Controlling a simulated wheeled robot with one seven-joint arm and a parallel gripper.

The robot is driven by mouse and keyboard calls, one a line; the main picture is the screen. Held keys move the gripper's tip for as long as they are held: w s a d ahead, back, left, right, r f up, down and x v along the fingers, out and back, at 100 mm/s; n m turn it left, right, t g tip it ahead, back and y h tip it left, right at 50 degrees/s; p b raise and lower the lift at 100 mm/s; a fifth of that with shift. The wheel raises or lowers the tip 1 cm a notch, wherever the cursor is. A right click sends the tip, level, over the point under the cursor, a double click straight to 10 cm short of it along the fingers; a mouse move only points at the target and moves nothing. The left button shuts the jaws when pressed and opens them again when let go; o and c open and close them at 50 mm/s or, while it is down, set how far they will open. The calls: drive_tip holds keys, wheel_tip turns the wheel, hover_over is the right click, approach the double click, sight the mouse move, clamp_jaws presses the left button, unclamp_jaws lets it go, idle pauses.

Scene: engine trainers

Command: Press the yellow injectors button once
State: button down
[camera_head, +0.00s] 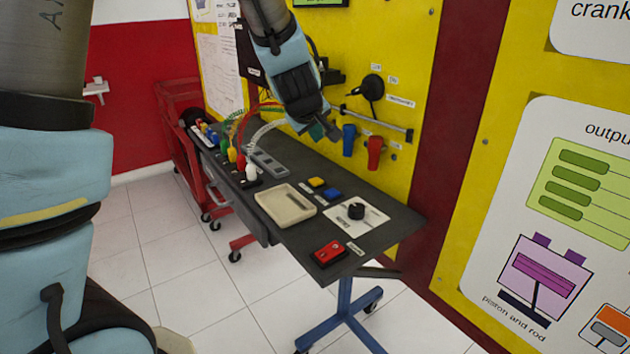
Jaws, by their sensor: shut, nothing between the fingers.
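The yellow button (317,183) sits on the dark bench top, beside a blue button (332,195) that lies just to its right and nearer. Small labels lie next to these buttons, too small to read. My gripper (331,133) is shut and empty. In the picture it shows above and slightly right of the yellow button, apart from it, in front of the yellow wall panel. How far above the bench it is cannot be told exactly.
The dark bench (395,232) also holds a beige tray (262,205), a black knob (356,211), a red switch (328,253) and several coloured cable plugs (250,172). Blue (349,140) and red (375,152) parts hang on the yellow wall behind. A red cart (177,130) stands at the back left.

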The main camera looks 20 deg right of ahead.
sight(316, 183)
drive_tip(key=shift+f+b, duration=4.2)
drive_tip(key=shift+f, duration=0.2)
drive_tip(key=shift+f+b, duration=0.35)
drive_tip(key=shift+f, duration=0.05)
drive_tip(key=shift+f+b, duration=0.4)
drive_tip(key=shift+f, duration=0.1)
drive_tip(key=shift+r, duration=0.1)
drive_tip(key=shift+r+p, duration=0.8)
drive_tip(key=shift+p, duration=0.1)
drive_tip(key=shift+r, duration=0.15)
wheel_tip(316, 183, up, 5)
drive_tip(key=p, duration=0.5)
